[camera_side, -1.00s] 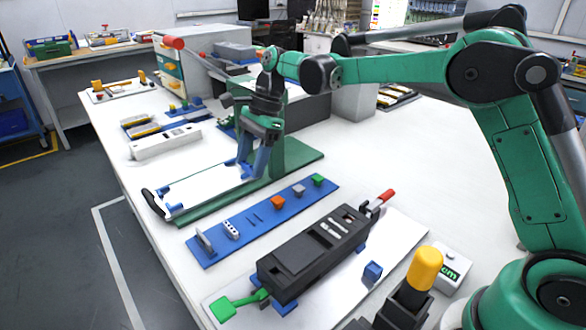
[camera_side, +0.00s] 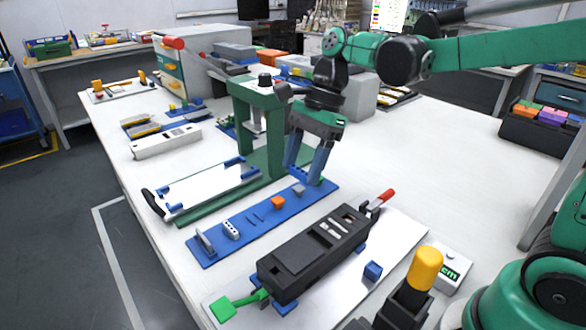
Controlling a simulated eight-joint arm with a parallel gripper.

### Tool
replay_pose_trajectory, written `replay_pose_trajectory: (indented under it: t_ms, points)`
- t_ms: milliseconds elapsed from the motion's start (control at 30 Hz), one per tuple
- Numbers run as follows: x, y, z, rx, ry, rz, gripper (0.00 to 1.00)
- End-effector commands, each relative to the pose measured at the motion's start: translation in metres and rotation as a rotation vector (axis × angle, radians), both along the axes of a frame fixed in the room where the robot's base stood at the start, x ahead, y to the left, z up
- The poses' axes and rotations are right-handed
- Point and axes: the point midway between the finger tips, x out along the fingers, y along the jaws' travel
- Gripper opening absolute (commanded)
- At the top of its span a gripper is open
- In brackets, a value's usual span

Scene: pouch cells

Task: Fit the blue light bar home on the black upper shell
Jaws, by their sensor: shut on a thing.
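The black upper shell (camera_side: 300,255) lies in a fixture on a white base plate at the front. Its top has several openings toward the far right end. My gripper (camera_side: 305,180) points down over the far end of the blue parts strip (camera_side: 250,238), behind the shell and apart from it. It is shut on a small blue piece, apparently the blue light bar (camera_side: 303,177), mostly hidden between the blue fingertips. I cannot tell whether that piece touches the strip.
The strip carries an orange block (camera_side: 278,202), a grey block (camera_side: 298,190) and a white dotted part (camera_side: 231,229). A green clamp (camera_side: 238,303) and a red-handled clamp (camera_side: 383,200) flank the shell. A green press frame (camera_side: 262,100) stands behind.

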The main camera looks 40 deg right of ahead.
Motion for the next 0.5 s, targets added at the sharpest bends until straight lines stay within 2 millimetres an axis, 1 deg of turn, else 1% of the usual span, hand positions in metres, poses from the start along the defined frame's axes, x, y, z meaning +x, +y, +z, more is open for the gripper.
replay_pose_trajectory:
  t_ms: [33, 100, 200, 300, 500]
  points:
    - [-0.013, -0.001, -0.007, 0.000, 0.000, -0.001, 0.08]
    - [-0.027, -0.002, -0.014, 0.000, 0.000, 0.000, 0.08]
    - [-0.040, -0.002, -0.022, 0.000, 0.000, 0.001, 0.08]
    - [-0.046, -0.003, -0.025, 0.000, 0.000, 0.001, 0.08]
    - [-0.047, -0.003, -0.026, 0.000, 0.000, 0.001, 0.08]
